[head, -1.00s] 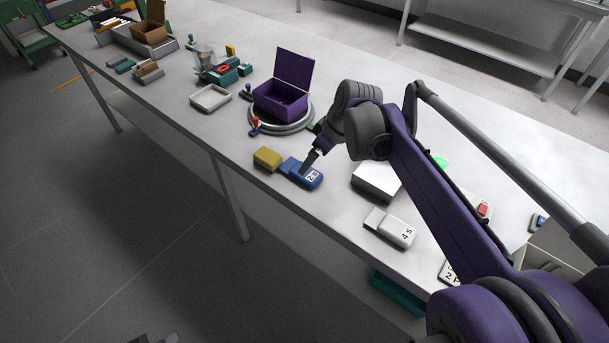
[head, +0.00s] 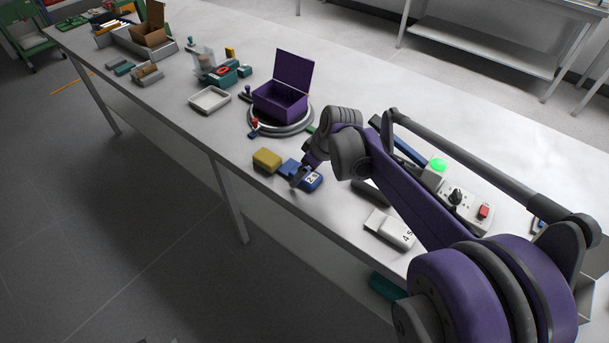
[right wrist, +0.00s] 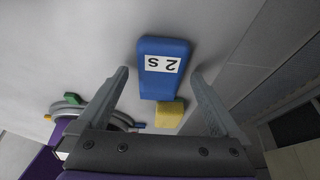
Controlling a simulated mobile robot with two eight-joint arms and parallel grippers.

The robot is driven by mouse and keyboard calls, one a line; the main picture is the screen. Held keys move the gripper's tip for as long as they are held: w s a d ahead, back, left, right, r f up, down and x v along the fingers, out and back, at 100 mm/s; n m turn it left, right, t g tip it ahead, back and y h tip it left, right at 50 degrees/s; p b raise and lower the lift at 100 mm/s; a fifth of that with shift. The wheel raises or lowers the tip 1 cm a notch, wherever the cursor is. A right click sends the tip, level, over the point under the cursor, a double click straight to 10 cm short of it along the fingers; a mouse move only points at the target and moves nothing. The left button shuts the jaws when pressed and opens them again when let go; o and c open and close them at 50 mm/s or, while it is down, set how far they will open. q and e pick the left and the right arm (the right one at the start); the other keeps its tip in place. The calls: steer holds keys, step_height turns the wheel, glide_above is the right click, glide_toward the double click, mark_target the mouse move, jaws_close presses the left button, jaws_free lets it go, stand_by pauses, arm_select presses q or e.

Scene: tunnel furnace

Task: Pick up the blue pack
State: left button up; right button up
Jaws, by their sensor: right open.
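The blue pack (head: 314,182) lies flat on the long grey table near its front edge, with a white label reading "2 S". In the head view my right gripper (head: 299,177) is at the pack and hides part of it. In the right wrist view the blue pack (right wrist: 165,48) lies ahead, between the lines of the two spread fingers of my right gripper (right wrist: 160,73). The fingers are open and hold nothing. I cannot tell how high the fingertips are above the table. My left gripper is not in view.
A yellow block (head: 267,159) lies close to the pack's left end. A white pack (head: 388,229) lies to the right. An open purple box (head: 279,101) stands on a round base behind. A box with a green light (head: 437,167) stands beyond my arm.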

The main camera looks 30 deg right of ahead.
steer(key=shift+f, duration=0.25)
stand_by(0.3)
steer(key=c, duration=1.4)
